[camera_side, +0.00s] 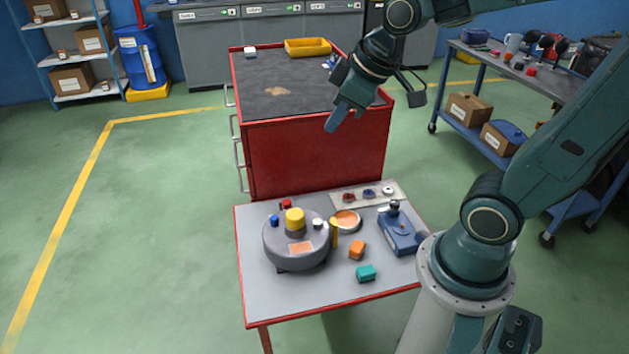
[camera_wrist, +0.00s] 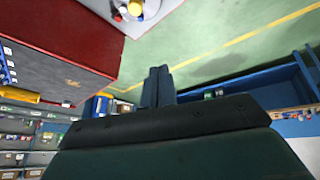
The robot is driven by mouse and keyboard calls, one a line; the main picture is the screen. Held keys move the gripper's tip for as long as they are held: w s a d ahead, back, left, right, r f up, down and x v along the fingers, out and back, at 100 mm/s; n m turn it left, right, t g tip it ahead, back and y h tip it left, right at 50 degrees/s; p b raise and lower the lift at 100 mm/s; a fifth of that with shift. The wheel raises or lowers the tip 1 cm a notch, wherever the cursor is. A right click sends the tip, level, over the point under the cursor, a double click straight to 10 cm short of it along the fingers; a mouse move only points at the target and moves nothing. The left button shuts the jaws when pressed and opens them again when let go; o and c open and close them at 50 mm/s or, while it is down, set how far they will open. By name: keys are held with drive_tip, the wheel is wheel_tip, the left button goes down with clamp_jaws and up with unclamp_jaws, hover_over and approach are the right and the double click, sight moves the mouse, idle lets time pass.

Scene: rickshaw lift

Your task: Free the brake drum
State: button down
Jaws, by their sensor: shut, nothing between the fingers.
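The brake drum (camera_side: 296,247) is a grey round drum on the small table's left part in the side view. It carries a yellow cap (camera_side: 295,220) on top, a blue knob (camera_side: 274,221), a red one (camera_side: 286,204) and an orange label. A yellow upright piece (camera_side: 334,232) stands at its right edge. In the wrist view, part of the drum's top with the yellow cap (camera_wrist: 135,8) shows at the upper edge. My gripper (camera_side: 334,125) is shut and empty, high above and behind the drum, in front of the red cabinet. Its closed fingers show in the wrist view (camera_wrist: 158,75).
On the table (camera_side: 250,300) are an orange block (camera_side: 357,250), a teal block (camera_side: 366,273), a round dish (camera_side: 347,221), a blue device (camera_side: 399,232) and a strip tray (camera_side: 345,203) with small parts. The red cabinet (camera_side: 315,160) stands behind. The table's front left is clear.

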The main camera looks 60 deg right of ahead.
drive_tip(key=w+d+f+n, duration=0.2)
drive_tip(key=w+d+f, duration=0.3)
drive_tip(key=w+f, duration=0.3)
drive_tip(key=w+d+f+n, duration=0.3)
drive_tip(key=w+d+f, duration=0.1)
drive_tip(key=w+f, duration=0.3)
drive_tip(key=d+f, duration=0.3)
drive_tip(key=f, duration=0.4)
drive_tip(key=d+f+n+t, duration=0.1)
drive_tip(key=d+f, duration=0.2)
drive_tip(key=f, duration=0.4)
drive_tip(key=w+d+f+n, duration=0.1)
drive_tip(key=d+f, duration=0.2)
drive_tip(key=f, duration=0.4)
drive_tip(key=shift+w+d+t+y, duration=0.1)
drive_tip(key=shift+d+t+y, duration=0.2)
drive_tip(key=shift+t, duration=0.1)
drive_tip(key=shift+x, duration=5)
